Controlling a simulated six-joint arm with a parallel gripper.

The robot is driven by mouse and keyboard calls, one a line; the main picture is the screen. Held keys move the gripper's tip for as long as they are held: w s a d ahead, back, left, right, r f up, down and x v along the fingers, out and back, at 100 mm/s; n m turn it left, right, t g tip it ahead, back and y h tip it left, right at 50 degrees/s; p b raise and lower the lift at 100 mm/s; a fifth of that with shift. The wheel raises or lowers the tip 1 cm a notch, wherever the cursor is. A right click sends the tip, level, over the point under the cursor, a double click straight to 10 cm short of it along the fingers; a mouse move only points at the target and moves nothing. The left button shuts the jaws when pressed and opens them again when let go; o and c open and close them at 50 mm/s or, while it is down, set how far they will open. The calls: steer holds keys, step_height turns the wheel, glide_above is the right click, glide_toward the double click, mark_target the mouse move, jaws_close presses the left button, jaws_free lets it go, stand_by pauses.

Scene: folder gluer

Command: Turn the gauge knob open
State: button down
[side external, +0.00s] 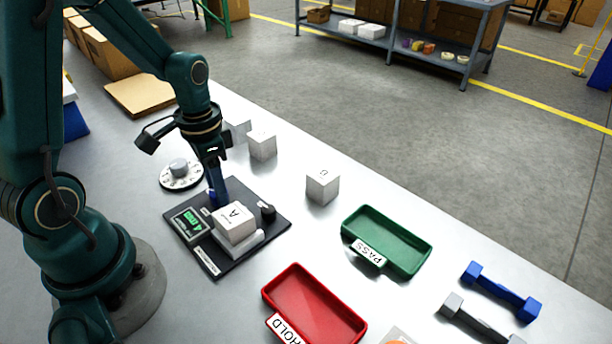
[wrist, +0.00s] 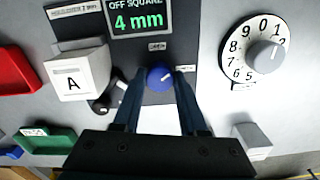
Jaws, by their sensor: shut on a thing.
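The gauge knob (wrist: 160,77) is a round blue knob with a light pointer mark, on the dark gauge plate (side external: 206,262). In the wrist view it sits between the tips of my gripper (wrist: 161,92), which is shut on it. In the side external view my gripper (side external: 215,192) reaches down to the plate and mostly hides the knob. The gauge's display (wrist: 140,20) reads "OFF SQUARE 4 mm" in green.
A white numbered dial (side external: 181,175) with a grey knob stands just behind the gauge. White boxes (side external: 322,186) stand to the right. A green PASS tray (side external: 420,262), a red HOLD tray (side external: 340,318) and a blue dumbbell-shaped piece (side external: 500,291) lie towards the front right.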

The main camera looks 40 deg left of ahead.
steer(key=n, duration=0.5)
steer(key=shift+n, duration=0.3)
steer(key=n, duration=0.5)
steer(key=shift+n, duration=0.4)
steer(key=shift+c, duration=2.2)
jaws_free()
steer(key=shift+r, duration=0.1)
steer(key=shift+r, duration=2.5)
